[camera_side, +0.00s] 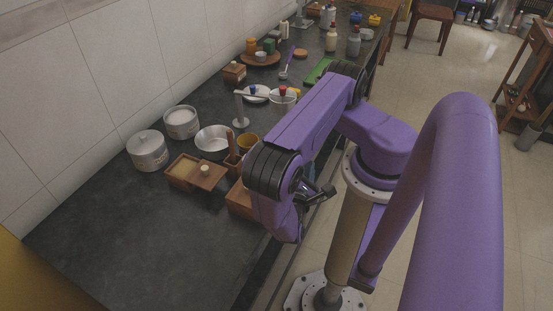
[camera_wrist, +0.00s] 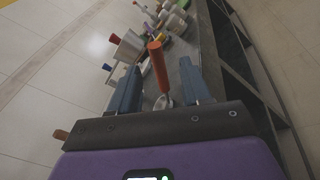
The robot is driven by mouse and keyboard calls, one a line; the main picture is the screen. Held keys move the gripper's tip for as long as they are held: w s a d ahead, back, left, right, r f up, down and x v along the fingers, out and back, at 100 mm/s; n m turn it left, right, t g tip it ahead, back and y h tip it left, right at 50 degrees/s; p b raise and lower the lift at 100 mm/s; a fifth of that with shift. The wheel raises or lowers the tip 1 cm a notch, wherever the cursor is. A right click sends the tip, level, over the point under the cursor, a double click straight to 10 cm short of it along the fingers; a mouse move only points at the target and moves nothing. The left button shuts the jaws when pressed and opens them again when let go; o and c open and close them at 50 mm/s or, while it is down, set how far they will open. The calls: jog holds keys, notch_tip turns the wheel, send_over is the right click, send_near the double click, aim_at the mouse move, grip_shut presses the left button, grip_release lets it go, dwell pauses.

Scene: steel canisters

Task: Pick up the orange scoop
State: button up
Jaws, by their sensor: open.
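The orange scoop (camera_wrist: 158,68) shows in the wrist view, with its orange handle pointing up and away and its shiny metal bowl low between my fingers. My gripper (camera_wrist: 157,63) is open, with one dark blue finger on each side of the scoop. A gap shows between the handle and each finger, so it is not gripped.
The counter's near left part is clear.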

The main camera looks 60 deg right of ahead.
jog(key=shift+x, duration=3.3)
jog(key=shift+w, duration=0.1)
grip_shut()
